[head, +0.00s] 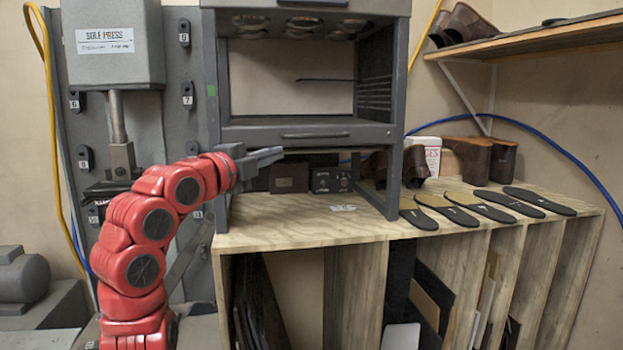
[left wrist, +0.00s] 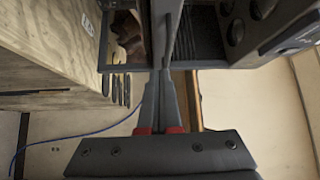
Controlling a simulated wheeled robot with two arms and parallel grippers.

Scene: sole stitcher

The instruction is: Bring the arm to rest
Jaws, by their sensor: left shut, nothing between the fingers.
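My red left arm comes in from the lower left in the head view. Its left gripper (head: 268,156) is shut and empty, pointing right, in front of the grey open-fronted cabinet (head: 315,133). In the left wrist view the gripper's two dark fingers (left wrist: 167,75) lie together with nothing between them. From these frames I cannot tell whether the fingers touch the cabinet. My right gripper is not in view.
The sole press (head: 112,45) stands at the left. A wooden bench (head: 330,228) carries several dark insoles (head: 480,210) and brown shoes (head: 415,165). A wooden shelf (head: 530,42) is at the upper right. A blue hose (head: 560,150) runs along the right wall.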

